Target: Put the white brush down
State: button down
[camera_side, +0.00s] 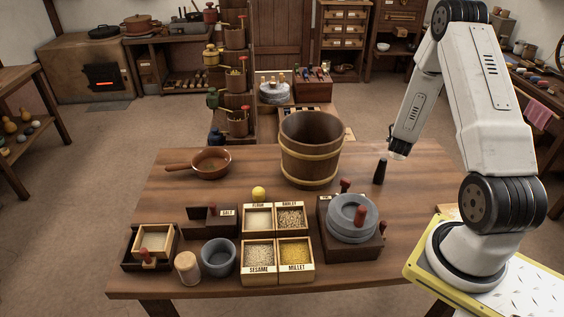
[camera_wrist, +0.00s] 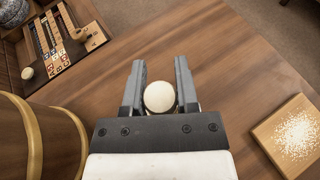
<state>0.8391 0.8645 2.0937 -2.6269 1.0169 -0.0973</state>
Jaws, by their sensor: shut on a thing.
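My gripper (camera_side: 397,153) is over the right rear part of the table, to the right of the wooden bucket (camera_side: 311,150). In the wrist view, its two grey fingers (camera_wrist: 160,84) are shut on the white brush (camera_wrist: 159,97). Only a round cream end of the brush shows between them; the rest is hidden. In the side view, a dark upright shape shows just below and left of my gripper; I cannot tell if it belongs to the brush. I cannot tell whether the brush touches the table.
A board with white grains (camera_wrist: 297,134) lies to the right in the wrist view. A stone quern (camera_side: 352,217), labelled grain boxes (camera_side: 276,284), a grey mortar (camera_side: 218,258) and a brown pan (camera_side: 211,162) are on the table.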

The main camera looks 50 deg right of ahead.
jog(key=s+a+f, duration=0.2)
jog(key=s+a, duration=0.1)
jog(key=a, duration=0.2)
jog(key=s+a+f+n+t, duration=0.1)
jog(key=s+a+f, duration=0.1)
jog(key=a, duration=0.4)
jog(key=shift+s+f+t, duration=0.3)
jog(key=shift+s+f, duration=0.05)
jog(key=shift+s, duration=0.05)
jog(key=shift+f, duration=0.1)
jog(key=shift+f, duration=2.15)
jog(key=shift+f, duration=1.75)
jog(key=shift+f, duration=0.1)
